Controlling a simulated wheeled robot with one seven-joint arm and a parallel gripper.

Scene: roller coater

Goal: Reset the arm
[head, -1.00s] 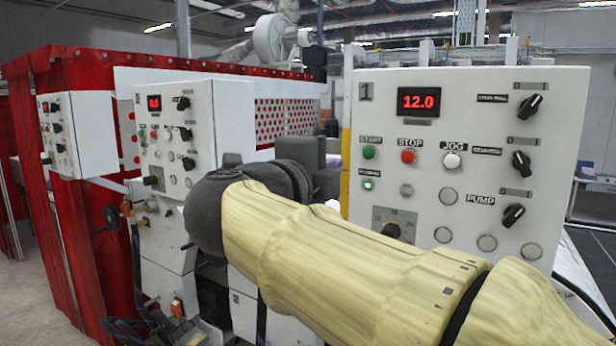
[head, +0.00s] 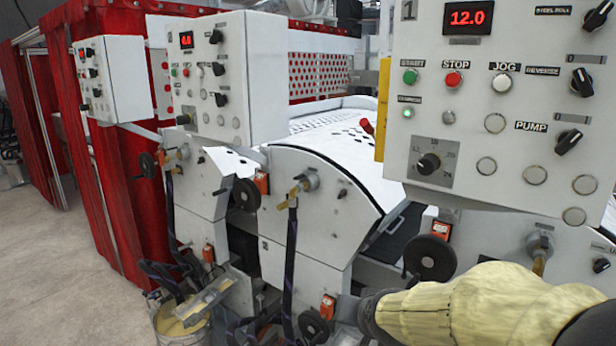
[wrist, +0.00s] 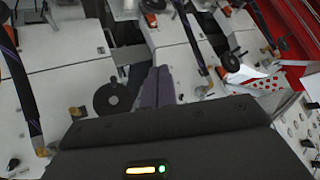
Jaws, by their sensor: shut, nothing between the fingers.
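My arm, in a pale yellow cover, enters the head view at the bottom right and points left, below the front control panel (head: 470,130). Its dark end is low in front of the machine, and the fingertips cannot be made out there. In the wrist view my gripper (wrist: 155,86) shows as two dark fingers close together, shut and empty. They point at the white machine housings, with a black handwheel (wrist: 112,100) just to their left. I cannot tell how far the fingers are from it.
A second control panel (head: 225,80) and a third (head: 110,80) stand farther left, by a red curtain (head: 90,190). Handwheels, including one (head: 430,258) above my arm, and hoses stick out from the machine. A bucket (head: 178,325) stands on the floor. Open floor (head: 70,270) lies left.

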